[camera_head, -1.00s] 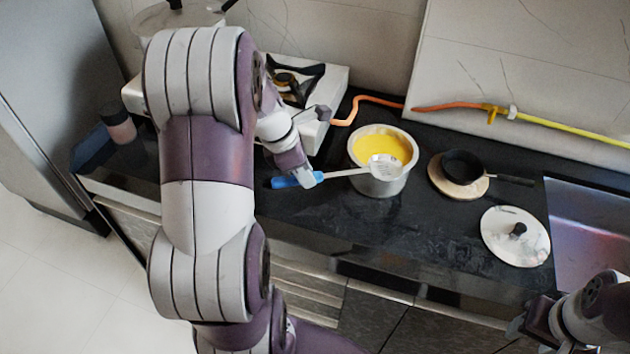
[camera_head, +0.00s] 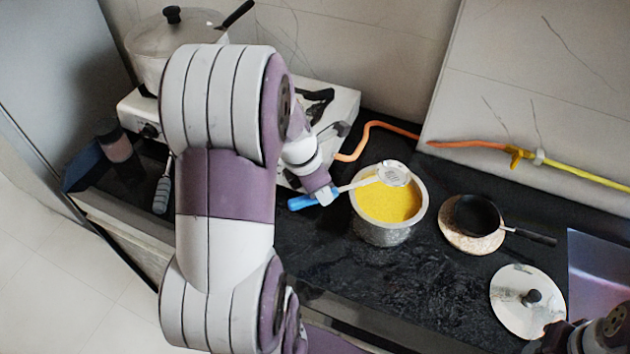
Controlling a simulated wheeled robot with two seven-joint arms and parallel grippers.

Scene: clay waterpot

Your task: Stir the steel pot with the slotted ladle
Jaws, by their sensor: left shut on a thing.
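The steel pot (camera_head: 385,234) stands on the dark counter and holds a yellow content (camera_head: 388,202). The slotted ladle (camera_head: 394,174) has a blue handle end, a pale shaft and a perforated head. Its head is over the far part of the pot's opening; I cannot tell whether it touches the yellow content. My left gripper (camera_head: 326,196) is shut on the ladle's handle (camera_head: 302,202), left of the pot. My right arm shows at the bottom right corner, where its gripper (camera_head: 548,340) is partly cut off and its fingers are unclear.
A small black pan (camera_head: 476,214) rests on a round wooden board (camera_head: 456,236) right of the pot. A steel lid (camera_head: 510,312) lies nearer me, beside the sink (camera_head: 598,262). A stove (camera_head: 346,98) with a lidded pot (camera_head: 150,50) is behind left. An orange hose (camera_head: 385,127) runs behind.

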